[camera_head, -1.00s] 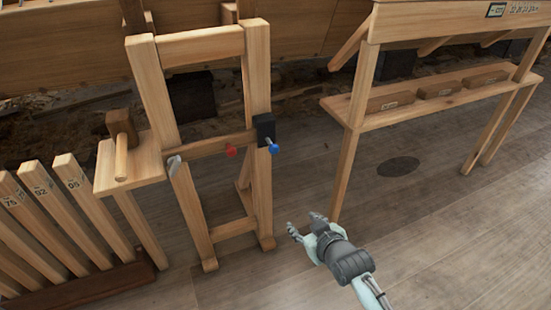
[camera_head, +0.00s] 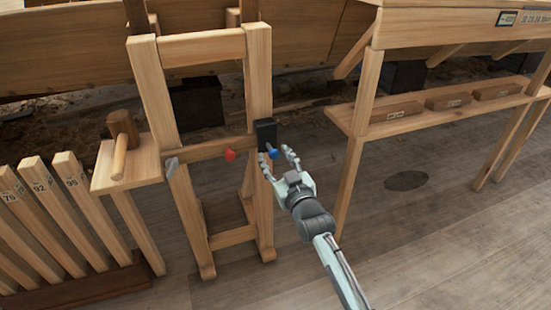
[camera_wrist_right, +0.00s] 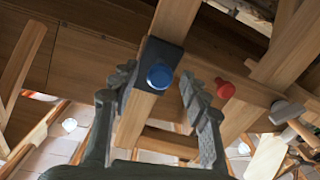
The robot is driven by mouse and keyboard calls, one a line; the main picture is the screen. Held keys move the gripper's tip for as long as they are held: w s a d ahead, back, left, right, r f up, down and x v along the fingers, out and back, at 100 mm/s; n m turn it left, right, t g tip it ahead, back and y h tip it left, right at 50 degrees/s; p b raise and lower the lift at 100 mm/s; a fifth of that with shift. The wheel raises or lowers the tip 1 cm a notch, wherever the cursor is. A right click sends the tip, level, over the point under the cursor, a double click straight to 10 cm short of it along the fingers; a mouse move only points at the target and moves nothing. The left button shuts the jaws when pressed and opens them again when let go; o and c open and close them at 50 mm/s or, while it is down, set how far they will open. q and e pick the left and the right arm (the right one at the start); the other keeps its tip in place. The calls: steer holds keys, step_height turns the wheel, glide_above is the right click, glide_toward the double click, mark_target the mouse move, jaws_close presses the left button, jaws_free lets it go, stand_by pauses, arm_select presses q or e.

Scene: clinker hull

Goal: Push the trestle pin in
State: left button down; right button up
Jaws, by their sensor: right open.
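The wooden trestle (camera_head: 258,90) stands upright in the middle of the head view, with a crossbar (camera_head: 200,148) between its legs. A black block (camera_head: 265,134) sits on its right leg, and a blue-headed pin (camera_head: 272,153) sticks out of it. A red knob (camera_head: 230,155) is on the crossbar. My right gripper (camera_head: 279,159) is open, with its fingertips around or just in front of the blue pin; contact is unclear. In the right wrist view the blue head (camera_wrist_right: 160,76) shows between the open fingers (camera_wrist_right: 158,88). My left gripper is not in view.
A mallet (camera_head: 121,140) lies on a small side shelf (camera_head: 140,165) at left, above a rack of numbered staves (camera_head: 75,190). A bench (camera_head: 365,122) with several wooden blocks stands at right.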

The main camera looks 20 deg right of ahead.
mark_target(275, 156)
steer(key=shift+w, duration=0.1)
jaws_close()
stand_by(0.3)
steer(key=shift+w, duration=1.5)
jaws_free()
steer(key=shift+s, duration=0.1)
steer(key=s, duration=1.2)
steer(key=shift+d, duration=0.15)
